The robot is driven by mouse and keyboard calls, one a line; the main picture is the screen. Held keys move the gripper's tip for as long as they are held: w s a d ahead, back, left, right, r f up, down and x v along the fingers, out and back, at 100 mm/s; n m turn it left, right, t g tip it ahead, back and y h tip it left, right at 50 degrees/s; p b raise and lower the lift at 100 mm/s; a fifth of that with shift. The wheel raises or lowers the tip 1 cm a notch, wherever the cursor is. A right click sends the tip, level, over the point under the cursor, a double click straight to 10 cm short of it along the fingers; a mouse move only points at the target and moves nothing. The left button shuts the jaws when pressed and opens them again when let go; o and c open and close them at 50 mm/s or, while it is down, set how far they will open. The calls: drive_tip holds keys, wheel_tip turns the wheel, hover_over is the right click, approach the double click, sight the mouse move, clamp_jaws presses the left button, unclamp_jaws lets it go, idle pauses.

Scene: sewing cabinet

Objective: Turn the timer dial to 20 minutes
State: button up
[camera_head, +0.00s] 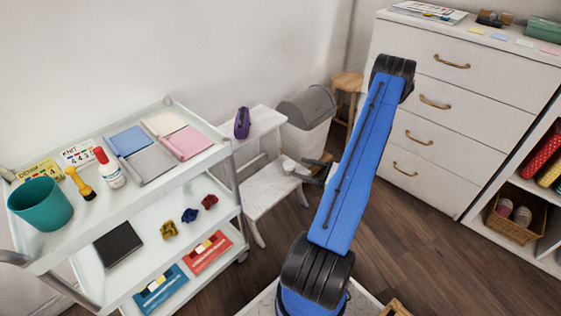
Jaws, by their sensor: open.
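I cannot make out a timer or its dial in this view. My gripper (308,169) shows small and partly to the left of my blue arm link, which hides the rest of it. It is open, over the right end of the white step stool (266,190). A small pale shape lies at its tip, too small to identify. I cannot tell whether the gripper touches anything.
A white cart (212,166) at left holds folded cloths, a teal cup (41,204) and bottles. A grey bin (306,108) and white drawers (436,98) stand behind.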

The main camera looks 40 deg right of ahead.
sight(289, 165)
drive_tip(key=s+d+f+m+t+h, duration=0.1)
drive_tip(key=s+d+f+m+h, duration=0.1)
drive_tip(key=d+f+m+h, duration=0.3)
drive_tip(key=w+a, duration=0.1)
drive_tip(key=w, duration=0.4)
drive_tip(key=w+a+n+y, duration=0.1)
drive_tip(key=w+a, duration=0.1)
drive_tip(key=w, duration=0.4)
drive_tip(key=w+a+f+y, duration=0.1)
drive_tip(key=w, duration=0.4)
drive_tip(key=shift+w+a+n, duration=0.25)
drive_tip(key=shift+a+n, duration=0.05)
drive_tip(key=c, duration=1.1)
